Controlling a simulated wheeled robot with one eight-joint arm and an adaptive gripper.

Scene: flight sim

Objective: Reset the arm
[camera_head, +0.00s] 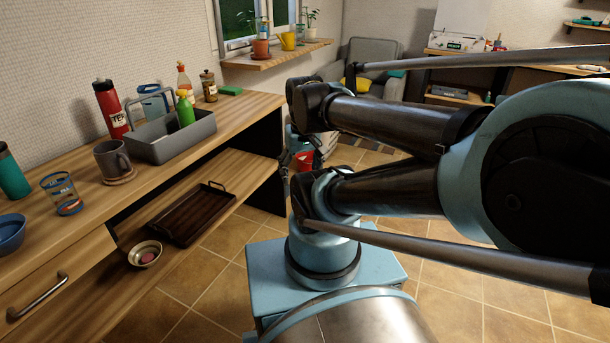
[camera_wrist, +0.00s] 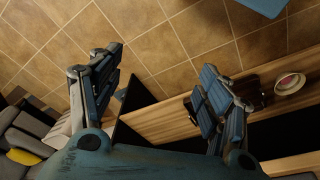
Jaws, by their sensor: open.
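My gripper (camera_wrist: 160,78) is open and empty in the wrist view, its two blue-padded fingers wide apart over the tiled floor and the wooden lower shelf (camera_wrist: 163,121). In the head view my blue and black arm reaches across the right half and middle. The gripper is mostly hidden there behind my own arm, with only dark parts showing beside the counter's far end. Nothing is held.
The wooden counter (camera_head: 244,103) at left bears a grey caddy (camera_head: 168,143), a mug (camera_head: 112,158), a red bottle (camera_head: 111,110) and a glass (camera_head: 63,194). A dark tray (camera_head: 190,216) and a bowl (camera_head: 145,254) rest on its lower shelf. A grey armchair (camera_head: 372,60) stands behind.

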